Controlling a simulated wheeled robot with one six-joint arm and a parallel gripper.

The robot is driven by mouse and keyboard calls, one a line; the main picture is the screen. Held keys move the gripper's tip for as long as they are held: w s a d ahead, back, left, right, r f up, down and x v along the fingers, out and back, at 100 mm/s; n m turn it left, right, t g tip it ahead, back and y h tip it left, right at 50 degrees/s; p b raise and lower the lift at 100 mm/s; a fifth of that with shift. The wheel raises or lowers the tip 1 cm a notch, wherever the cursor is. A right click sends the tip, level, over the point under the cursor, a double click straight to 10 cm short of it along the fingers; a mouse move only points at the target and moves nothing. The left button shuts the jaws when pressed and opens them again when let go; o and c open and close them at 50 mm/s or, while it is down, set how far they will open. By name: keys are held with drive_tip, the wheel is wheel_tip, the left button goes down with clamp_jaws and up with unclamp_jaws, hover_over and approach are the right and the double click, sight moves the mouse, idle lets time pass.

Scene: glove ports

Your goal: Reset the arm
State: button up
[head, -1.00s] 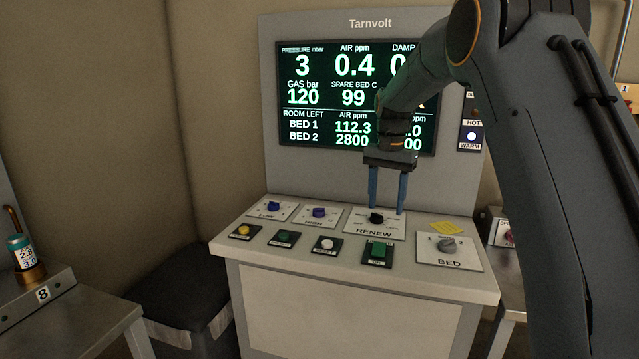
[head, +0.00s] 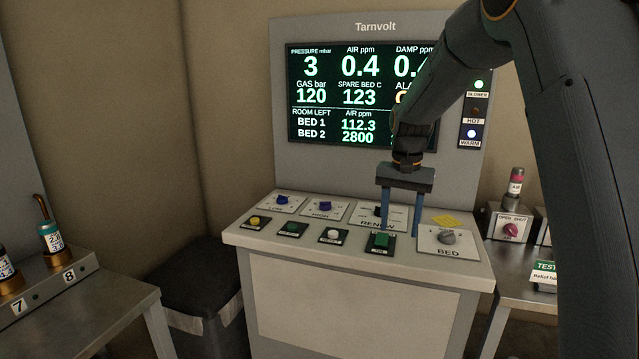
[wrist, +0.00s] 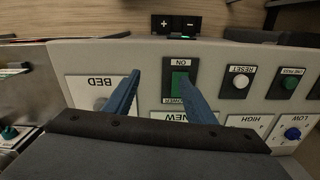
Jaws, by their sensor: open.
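My gripper (head: 401,232) has its two blue fingers apart and empty, pointing down over the right part of the control panel (head: 240,238). The BED knob (head: 447,237) is just right of the gripper. A white RESET button (head: 333,236) is to the left.
The Tarnvolt screen (head: 345,70) stands upright behind the panel; my arm hides its right side. Blue LOW (head: 281,200) and HIGH (head: 325,206) knobs sit further left. A numbered rack (head: 45,285) with cylinders is at far left. An OPEN SHUT valve (head: 511,230) is at right.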

drive_tip(key=s+f+n, duration=0.1)
drive_tip(key=s+f, duration=0.2)
drive_tip(key=s, duration=0.7)
drive_tip(key=s+f+n, duration=0.2)
drive_tip(key=s+f, duration=0.1)
drive_tip(key=s, duration=0.6)
drive_tip(key=s+f+n, duration=0.2)
drive_tip(key=s+f, duration=0.1)
drive_tip(key=s, duration=0.7)
drive_tip(key=shift+s+a+f+t, duration=0.2)
drive_tip(key=shift+s+f+t, duration=0.1)
drive_tip(key=shift+f, duration=0.1)
